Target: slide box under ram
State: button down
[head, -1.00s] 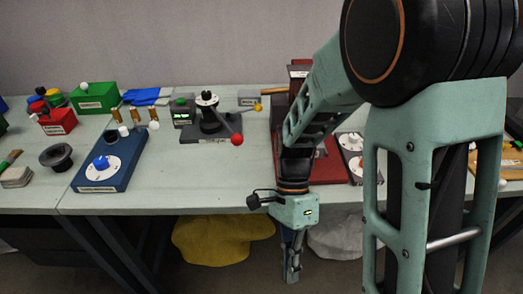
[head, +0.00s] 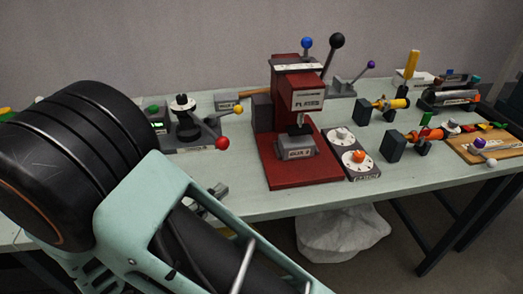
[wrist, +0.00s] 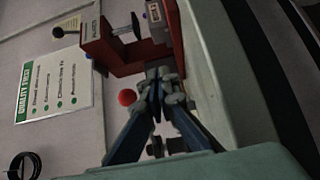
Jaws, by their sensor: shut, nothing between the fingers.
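The red press (head: 273,120) stands on the table in the middle of the head view, its ram (head: 299,121) pointing down from the labelled head. A grey box (head: 297,147) with a white label sits on the red base below the ram; whether they touch is hard to tell. My gripper (wrist: 156,82) is shut and empty in the wrist view, its blue fingers together. The red press (wrist: 122,52) shows beyond the fingertips in that tilted view. In the head view my arm fills the lower left and the gripper cannot be made out clearly.
A lever with a red ball (head: 222,143) stands left of the press. A dial panel (head: 350,154) lies close to its right, with orange-ended fixtures (head: 405,143) farther right. A white sack (head: 342,233) lies below.

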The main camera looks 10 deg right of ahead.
aim_at(280, 146)
jog(key=x, duration=2)
jog(key=shift+s, duration=0.15)
jog(key=shift+s+d+f+b, duration=0.15)
jog(key=shift+s+d+b, duration=0.1)
jog(key=shift+d+b, duration=0.3)
jog(key=shift+s+d, duration=0.15)
jog(key=shift+s, duration=0.05)
